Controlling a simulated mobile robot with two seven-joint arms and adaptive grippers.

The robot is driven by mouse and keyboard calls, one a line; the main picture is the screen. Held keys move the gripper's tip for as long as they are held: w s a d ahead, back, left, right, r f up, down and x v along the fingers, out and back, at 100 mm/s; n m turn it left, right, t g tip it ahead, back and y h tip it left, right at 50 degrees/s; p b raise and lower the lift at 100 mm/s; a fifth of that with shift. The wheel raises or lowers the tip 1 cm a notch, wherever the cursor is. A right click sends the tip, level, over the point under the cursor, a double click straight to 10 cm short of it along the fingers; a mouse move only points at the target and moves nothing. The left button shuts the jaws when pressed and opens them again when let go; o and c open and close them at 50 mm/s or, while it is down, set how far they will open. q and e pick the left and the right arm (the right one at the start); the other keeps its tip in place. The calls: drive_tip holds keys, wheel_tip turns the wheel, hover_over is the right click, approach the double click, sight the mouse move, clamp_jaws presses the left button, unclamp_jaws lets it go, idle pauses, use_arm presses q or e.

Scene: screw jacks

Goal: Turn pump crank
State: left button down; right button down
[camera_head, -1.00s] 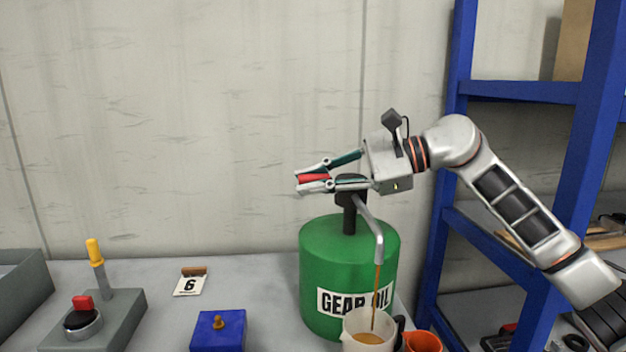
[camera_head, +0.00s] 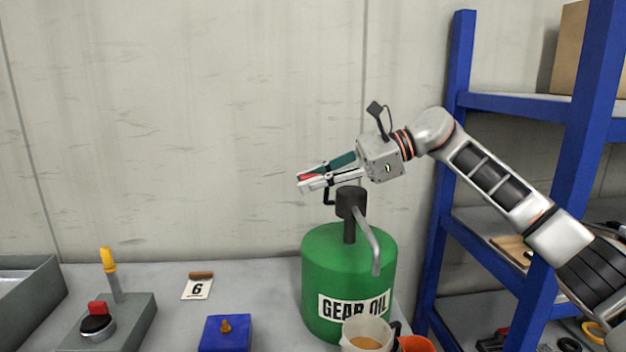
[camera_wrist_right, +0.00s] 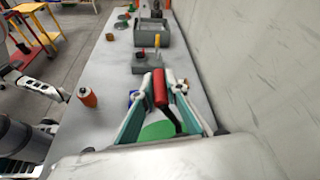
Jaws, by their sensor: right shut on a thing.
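My right gripper (camera_head: 308,183) is shut on the red crank handle (camera_head: 307,177), left of and above the pump head (camera_head: 350,203). The red handle (camera_wrist_right: 160,88) lies between its fingers in the right wrist view. A dark crank arm (camera_head: 328,195) shows below the fingers. The pump stands on a green drum (camera_head: 350,265) labelled GEAR OIL. Its grey spout (camera_head: 370,243) points down above a translucent jug (camera_head: 367,334) holding brown oil. No oil stream shows below the spout. What seems to be my left gripper (camera_wrist_right: 60,96) is small in the right wrist view; its fingers are unclear.
A blue shelf rack (camera_head: 452,180) stands close on the right, behind my right arm. The wall (camera_head: 180,120) is behind the bench. An orange cup (camera_head: 415,344), a blue box (camera_head: 226,334), a number 6 card (camera_head: 197,289) and a lever box (camera_head: 125,320) are on the bench.

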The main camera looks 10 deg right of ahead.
drive_tip(key=shift+r, duration=0.1)
drive_tip(key=c, duration=2)
unclamp_jaws()
drive_tip(key=v, duration=1.2)
